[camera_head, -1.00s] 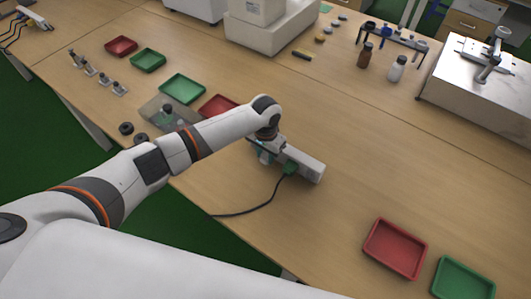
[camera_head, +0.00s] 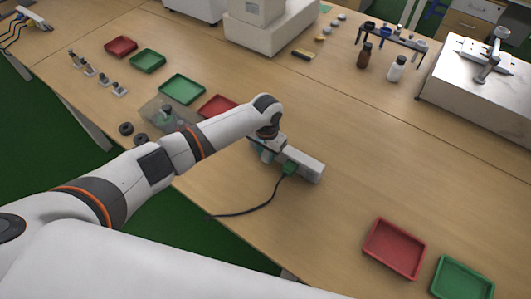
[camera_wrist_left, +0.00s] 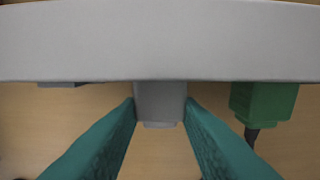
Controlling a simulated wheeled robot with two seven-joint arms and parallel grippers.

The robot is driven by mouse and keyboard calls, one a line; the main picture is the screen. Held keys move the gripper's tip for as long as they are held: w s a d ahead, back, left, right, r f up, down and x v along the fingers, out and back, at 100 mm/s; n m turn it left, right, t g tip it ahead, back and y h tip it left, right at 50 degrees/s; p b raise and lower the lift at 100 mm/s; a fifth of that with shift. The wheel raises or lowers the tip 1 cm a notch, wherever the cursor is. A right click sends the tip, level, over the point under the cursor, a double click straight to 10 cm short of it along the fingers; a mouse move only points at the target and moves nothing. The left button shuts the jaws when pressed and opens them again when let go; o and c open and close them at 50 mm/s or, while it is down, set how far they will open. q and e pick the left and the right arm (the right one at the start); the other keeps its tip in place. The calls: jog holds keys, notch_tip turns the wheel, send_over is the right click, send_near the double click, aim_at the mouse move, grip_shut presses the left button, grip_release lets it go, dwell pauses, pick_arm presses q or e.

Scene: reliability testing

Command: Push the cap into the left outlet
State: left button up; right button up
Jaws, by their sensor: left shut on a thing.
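A pale grey outlet block (camera_head: 308,167) lies on the table below my left wrist, and it fills the top of the left wrist view (camera_wrist_left: 160,40). A green plug (camera_head: 290,168) with a black cable sits at its side; it also shows in the left wrist view (camera_wrist_left: 264,102). My left gripper (camera_wrist_left: 160,108) has teal fingers shut on a small grey cap (camera_wrist_left: 160,98), against the block's near edge. The block hides the cap's far end, so I cannot tell how deep it sits. My left wrist partly hides the left outlet in the head view. My right gripper is out of view.
Red trays (camera_head: 394,248) and green trays (camera_head: 462,279) stand front right; more trays stand back left. Dark rings (camera_head: 126,128) and small metal parts (camera_head: 88,69) lie left. Bottles (camera_head: 397,68) and a metal box (camera_head: 480,80) stand at the back right. The table's middle right is clear.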

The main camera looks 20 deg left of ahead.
pick_arm(q)
jog(key=shift+w, duration=0.2)
jog(key=o, duration=1.1)
jog(key=shift+d, duration=0.1)
jog(key=shift+c, duration=0.2)
